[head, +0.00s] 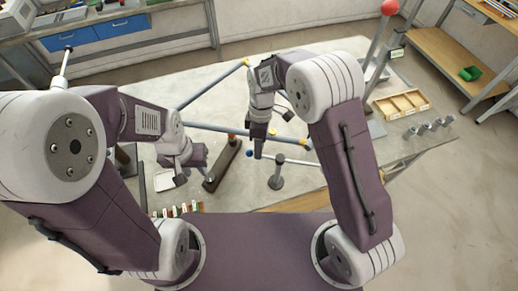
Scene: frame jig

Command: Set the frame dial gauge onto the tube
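A bicycle-like frame of blue-grey tubes with yellow end pieces lies across the pale table. One tube (215,127) runs across the middle, and another tube (212,84) slants up to the right. My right gripper (258,148) points down over the middle tube, its fingers dark and close together; whether they hold anything is unclear. A small dark item with a thin loop (286,114) shows just right of it, possibly the dial gauge; I cannot tell whether it touches the gripper. My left gripper (182,173) hangs left of a dark upright bar, its fingertips hard to make out.
A dark bar on a foot (222,165) and a grey post (276,178) under a pale rod stand near the grippers. A wooden divided tray (401,104), several grey cylinders (428,127) and a red-topped lever (389,8) are at right. The table's upper left is clear.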

